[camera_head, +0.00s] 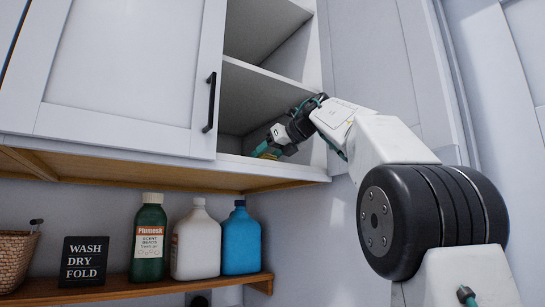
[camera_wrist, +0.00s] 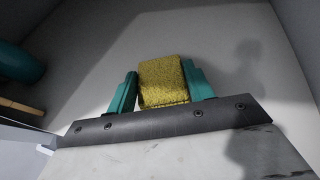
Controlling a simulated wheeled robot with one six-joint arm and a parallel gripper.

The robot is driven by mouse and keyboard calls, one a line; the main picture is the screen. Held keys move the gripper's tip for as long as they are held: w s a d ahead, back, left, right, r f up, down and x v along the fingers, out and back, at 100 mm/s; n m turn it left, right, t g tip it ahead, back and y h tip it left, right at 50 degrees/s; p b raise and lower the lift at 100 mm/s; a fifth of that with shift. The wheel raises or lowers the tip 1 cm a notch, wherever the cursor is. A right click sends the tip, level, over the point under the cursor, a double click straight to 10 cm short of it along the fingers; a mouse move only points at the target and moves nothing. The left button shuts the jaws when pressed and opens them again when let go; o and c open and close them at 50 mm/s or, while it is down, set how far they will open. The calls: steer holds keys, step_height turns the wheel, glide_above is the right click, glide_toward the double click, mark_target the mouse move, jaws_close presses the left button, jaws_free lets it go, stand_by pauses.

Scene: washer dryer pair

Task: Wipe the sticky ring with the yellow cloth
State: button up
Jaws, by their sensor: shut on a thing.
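My gripper (camera_head: 266,149) reaches into the open wall cabinet, low over its bottom shelf board (camera_head: 232,158). In the wrist view my gripper (camera_wrist: 160,68) has its two teal fingers shut on the yellow cloth (camera_wrist: 163,84), a folded, rough-textured pad. A sliver of the yellow cloth also shows at the fingertips in the head view (camera_head: 272,155). I cannot tell whether the cloth touches the board. No sticky ring can be made out in either view.
The cabinet's left door (camera_head: 125,72) with its black handle (camera_head: 210,103) is beside the opening. A middle shelf (camera_head: 262,95) is above my gripper. Below, a wooden shelf (camera_head: 125,290) holds a green bottle (camera_head: 149,240), white bottle (camera_head: 196,243), blue bottle (camera_head: 241,243), sign (camera_head: 83,262) and basket (camera_head: 15,258).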

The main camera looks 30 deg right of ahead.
steer(key=shift+a+f, duration=0.1)
steer(key=shift+a, duration=1.85)
steer(key=shift+w+d+r, duration=0.1)
steer(key=shift+r, duration=2.9)
